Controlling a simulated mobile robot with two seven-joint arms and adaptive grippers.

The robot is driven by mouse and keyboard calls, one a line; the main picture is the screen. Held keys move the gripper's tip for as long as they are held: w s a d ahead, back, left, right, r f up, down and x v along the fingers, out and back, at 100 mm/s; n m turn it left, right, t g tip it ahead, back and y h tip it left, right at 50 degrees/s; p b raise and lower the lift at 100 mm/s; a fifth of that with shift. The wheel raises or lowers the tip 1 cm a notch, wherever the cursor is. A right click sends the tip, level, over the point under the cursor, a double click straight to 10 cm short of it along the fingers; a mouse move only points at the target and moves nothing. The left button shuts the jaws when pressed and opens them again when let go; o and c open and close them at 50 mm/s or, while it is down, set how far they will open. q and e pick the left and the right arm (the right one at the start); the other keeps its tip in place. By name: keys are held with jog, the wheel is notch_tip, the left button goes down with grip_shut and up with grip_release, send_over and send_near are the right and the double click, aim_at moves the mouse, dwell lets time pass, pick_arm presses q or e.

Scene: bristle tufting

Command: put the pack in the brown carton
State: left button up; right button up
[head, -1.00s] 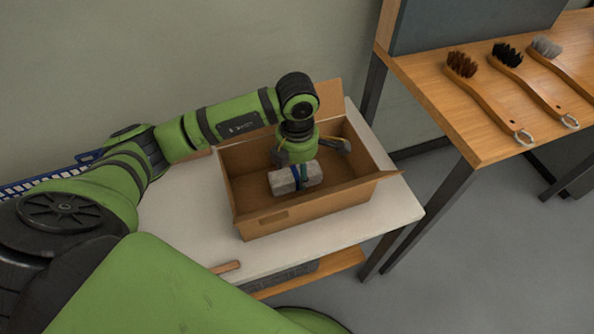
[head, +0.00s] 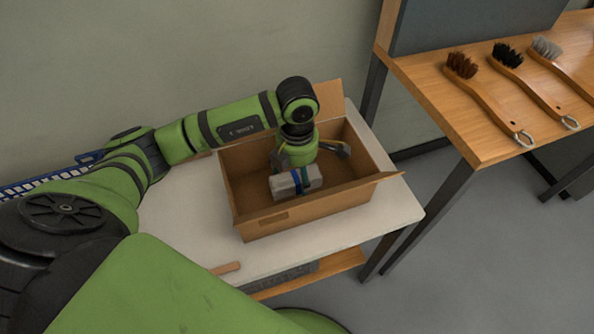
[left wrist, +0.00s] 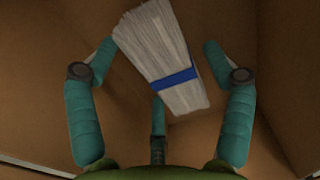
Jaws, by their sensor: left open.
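The pack (head: 291,184) is a pale grey bundle with a blue band. It is inside the brown carton (head: 310,215), which stands open on a white-topped table. My left gripper (head: 305,172) reaches down into the carton over the pack. In the left wrist view, its teal fingers (left wrist: 158,85) are spread apart on both sides of the pack (left wrist: 165,50), with gaps visible. The gripper is open. I cannot tell from these views whether the pack rests fully on the carton floor. My right gripper is not in view.
A wooden bench (head: 465,130) at the right holds several brushes (head: 488,90). A blue crate (head: 45,180) is partly hidden behind my left arm at the left. A small wooden piece (head: 225,268) lies at the table's front edge. The white tabletop (head: 185,215) is clear left of the carton.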

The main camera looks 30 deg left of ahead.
aim_at(297, 173)
pick_arm(q)
notch_tip(297, 173, up, 12)
jog(key=shift+f, duration=0.2)
